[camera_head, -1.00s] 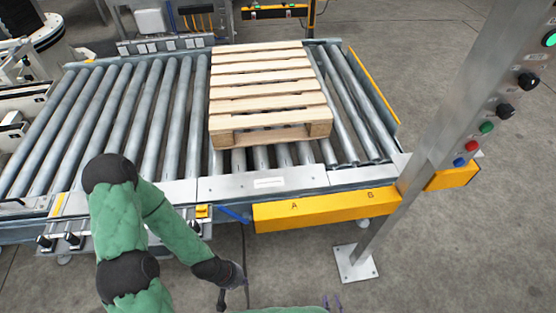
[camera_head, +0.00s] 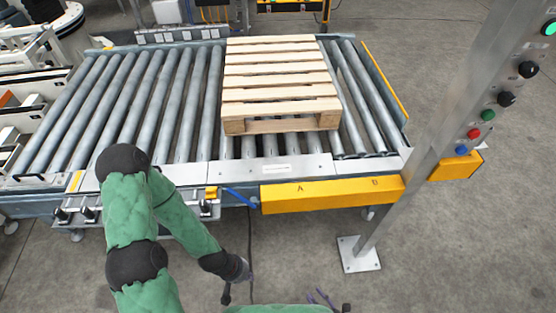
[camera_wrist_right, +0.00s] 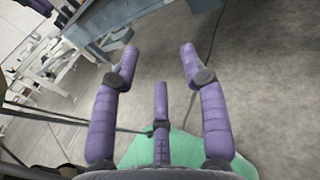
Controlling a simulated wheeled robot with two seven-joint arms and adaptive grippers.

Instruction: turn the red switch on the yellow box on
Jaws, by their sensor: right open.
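A small yellow box (camera_head: 211,192) sits on the conveyor's front edge, beside a blue part. No red switch can be made out on it at this size. A red button (camera_head: 473,133) is on the metal post at the right, among other buttons. My left gripper (camera_head: 238,285) hangs low in front of the conveyor, below the small yellow box; its fingers are too unclear to judge. My right gripper (camera_head: 328,300) is at the bottom edge, mostly cut off. In the right wrist view its purple fingers (camera_wrist_right: 160,70) are spread and empty, above the floor.
A wooden pallet (camera_head: 280,85) rests on the roller conveyor (camera_head: 140,105). A long yellow beam (camera_head: 335,193) marked A and B runs along the front right. The metal post (camera_head: 415,165) stands on a floor plate (camera_head: 359,254). Grey floor at the lower right is clear.

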